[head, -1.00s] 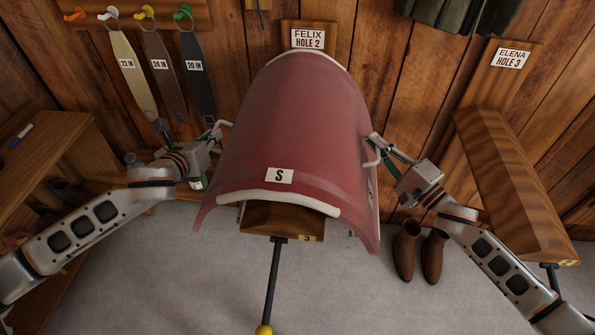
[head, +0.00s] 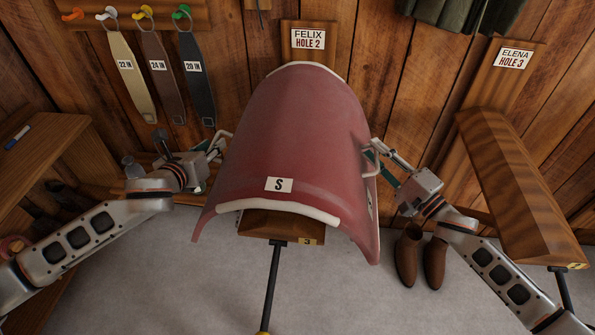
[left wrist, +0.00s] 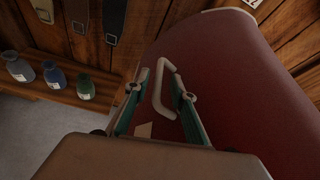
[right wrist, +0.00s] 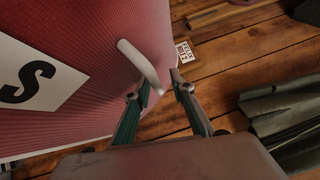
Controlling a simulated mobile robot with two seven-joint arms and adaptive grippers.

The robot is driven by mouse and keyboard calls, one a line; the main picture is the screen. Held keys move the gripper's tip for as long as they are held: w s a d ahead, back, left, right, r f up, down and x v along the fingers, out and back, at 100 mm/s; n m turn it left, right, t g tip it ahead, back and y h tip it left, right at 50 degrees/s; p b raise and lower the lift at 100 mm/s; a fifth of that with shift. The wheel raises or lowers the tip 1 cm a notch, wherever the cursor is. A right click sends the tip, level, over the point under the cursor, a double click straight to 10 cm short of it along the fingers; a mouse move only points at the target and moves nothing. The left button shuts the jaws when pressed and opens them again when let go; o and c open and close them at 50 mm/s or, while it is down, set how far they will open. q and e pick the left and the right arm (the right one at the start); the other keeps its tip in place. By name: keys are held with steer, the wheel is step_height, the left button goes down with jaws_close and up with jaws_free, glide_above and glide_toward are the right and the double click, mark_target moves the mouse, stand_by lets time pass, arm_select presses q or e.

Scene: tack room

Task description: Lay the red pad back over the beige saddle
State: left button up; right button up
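The red pad (head: 290,135), a curved sheet with pale trim and an "S" label, is draped over the wooden rack (head: 282,226) below the "FELIX HOLE 2" sign. No beige saddle is clearly visible; the pad hides whatever lies beneath it. My left gripper (head: 214,147) is at the pad's left side. In the left wrist view its fingers (left wrist: 162,90) are open on either side of a cream handle (left wrist: 160,85). My right gripper (head: 377,156) is at the right side. In the right wrist view its fingers (right wrist: 160,88) are spread, with the other handle (right wrist: 140,65) at their tips.
An empty wooden rack (head: 520,195) stands right, under the "ELENA HOLE 3" sign (head: 513,58). Brown boots (head: 420,258) stand on the floor. Labelled straps (head: 162,75) hang at the upper left. Wooden shelving (head: 45,165) is at the left; bottles (left wrist: 55,78) stand near the left gripper.

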steer(key=shift+s+d, duration=0.1)
arm_select(q)
steer(key=v, duration=1.1)
steer(key=shift+s, duration=0.15)
arm_select(e)
steer(key=v, duration=1.1)
steer(key=shift+s+d, duration=0.25)
steer(key=shift+s, duration=0.1)
steer(key=shift+f, duration=0.1)
